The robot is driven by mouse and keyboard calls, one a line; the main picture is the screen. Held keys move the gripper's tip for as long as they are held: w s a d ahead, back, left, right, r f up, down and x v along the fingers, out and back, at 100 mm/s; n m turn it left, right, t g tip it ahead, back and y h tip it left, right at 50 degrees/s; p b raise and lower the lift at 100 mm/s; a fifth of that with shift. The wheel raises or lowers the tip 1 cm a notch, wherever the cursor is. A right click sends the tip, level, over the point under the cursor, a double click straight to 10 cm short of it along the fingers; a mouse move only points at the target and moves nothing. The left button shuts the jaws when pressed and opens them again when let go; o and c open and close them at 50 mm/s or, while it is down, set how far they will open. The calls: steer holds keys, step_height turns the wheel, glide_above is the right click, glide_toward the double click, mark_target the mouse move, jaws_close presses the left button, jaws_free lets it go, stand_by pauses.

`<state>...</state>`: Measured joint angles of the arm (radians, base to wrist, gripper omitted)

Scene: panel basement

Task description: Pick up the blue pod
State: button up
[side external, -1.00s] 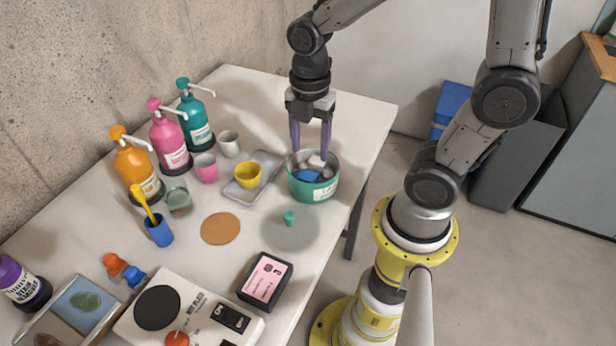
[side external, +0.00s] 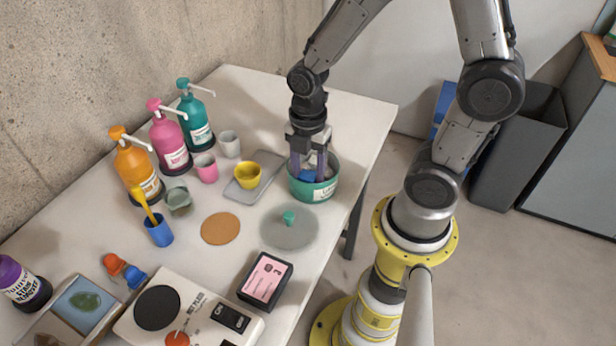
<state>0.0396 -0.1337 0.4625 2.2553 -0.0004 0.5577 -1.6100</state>
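A teal pot (side external: 314,191) with a pale label stands near the right edge of the table. Inside it lies a blue thing (side external: 308,176), likely the blue pod, partly hidden by the pot wall and my fingers. Something pale is beside it in the pot. My gripper (side external: 309,177) points straight down into the pot. Its two purple fingers are apart, one on each side of the blue thing. Whether they touch it cannot be told. Another blue piece (side external: 135,277) lies beside an orange-red one (side external: 113,264) near the hot plate.
A glass lid (side external: 289,229) with a teal knob lies in front of the pot. A grey tray (side external: 240,193) with a yellow cup (side external: 247,175) is close left of it. Pump bottles (side external: 170,140) line the wall. The far right of the table is clear.

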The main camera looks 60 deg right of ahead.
mark_target(308, 175)
jaws_close()
steer(key=shift+r, duration=0.5)
step_height(308, 175, up, 2)
steer(key=shift+r, duration=0.1)
steer(key=s+r, duration=0.9)
steer(key=s, duration=0.5)
steer(key=shift+a+r, duration=0.3)
steer(key=shift+r, duration=0.1)
